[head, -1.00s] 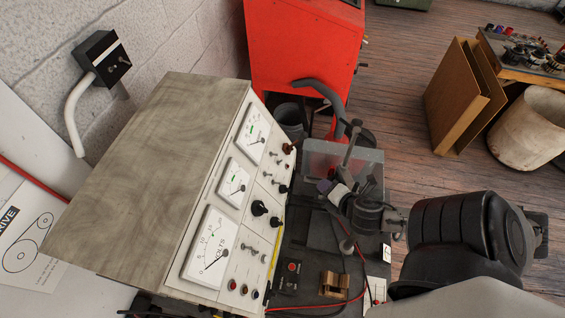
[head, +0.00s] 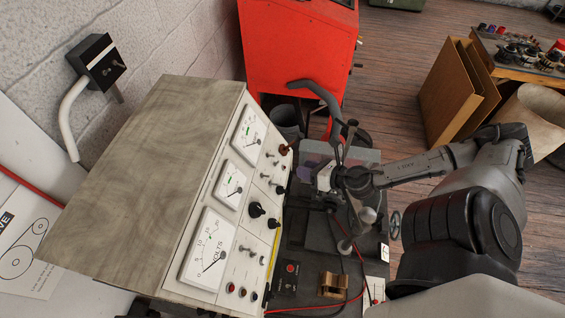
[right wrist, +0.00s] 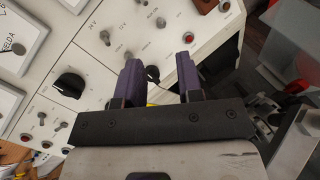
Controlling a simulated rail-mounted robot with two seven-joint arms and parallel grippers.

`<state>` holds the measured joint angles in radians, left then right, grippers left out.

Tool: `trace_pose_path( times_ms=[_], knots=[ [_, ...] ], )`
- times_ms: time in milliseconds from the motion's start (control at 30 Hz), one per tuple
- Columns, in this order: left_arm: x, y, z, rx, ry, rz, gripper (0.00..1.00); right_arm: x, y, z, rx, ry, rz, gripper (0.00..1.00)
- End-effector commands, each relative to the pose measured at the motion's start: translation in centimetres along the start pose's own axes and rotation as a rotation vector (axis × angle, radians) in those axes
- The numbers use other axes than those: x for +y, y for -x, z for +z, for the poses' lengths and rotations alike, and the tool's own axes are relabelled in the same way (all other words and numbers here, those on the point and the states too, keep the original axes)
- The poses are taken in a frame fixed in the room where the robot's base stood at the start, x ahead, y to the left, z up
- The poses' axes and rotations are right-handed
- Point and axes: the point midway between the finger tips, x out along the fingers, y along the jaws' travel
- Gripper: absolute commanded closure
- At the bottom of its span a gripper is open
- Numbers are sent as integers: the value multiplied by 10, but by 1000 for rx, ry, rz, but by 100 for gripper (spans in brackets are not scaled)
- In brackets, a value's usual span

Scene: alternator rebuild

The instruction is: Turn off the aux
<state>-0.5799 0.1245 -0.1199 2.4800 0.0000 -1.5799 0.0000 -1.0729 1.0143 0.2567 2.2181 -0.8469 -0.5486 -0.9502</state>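The test panel (head: 258,175) is a cream sloping face with gauges, knobs and toggle switches. Several metal toggles stand on it, one (head: 270,155) in its upper part. In the head view the right gripper (head: 320,174) is just right of the panel. My left gripper is not in view.
Large black knobs (head: 257,210) stand on the panel face. A red cabinet (head: 300,50) is behind. A dark bench top (head: 300,255) with a brown block (head: 333,285) and red wire lies right of the panel. A wall switch box (head: 98,60) is at the left.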

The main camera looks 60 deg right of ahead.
Motion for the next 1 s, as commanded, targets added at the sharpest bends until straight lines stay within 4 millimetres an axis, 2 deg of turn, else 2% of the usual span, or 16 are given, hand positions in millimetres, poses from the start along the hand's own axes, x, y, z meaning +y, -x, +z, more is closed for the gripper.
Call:
trace_pose_path(
  times_ms=[100, 500, 800, 1000],
  knots=[
    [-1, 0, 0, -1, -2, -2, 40, 0, -19, 2, -4, 0, 1, 66],
    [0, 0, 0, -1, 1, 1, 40, 0, -65, 2, -4, -1, -1, 66],
    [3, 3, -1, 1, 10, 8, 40, 0, -86, 1, -2, -3, -2, 66],
    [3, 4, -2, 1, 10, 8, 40, 0, -93, 1, -1, -2, -2, 66]
  ],
)
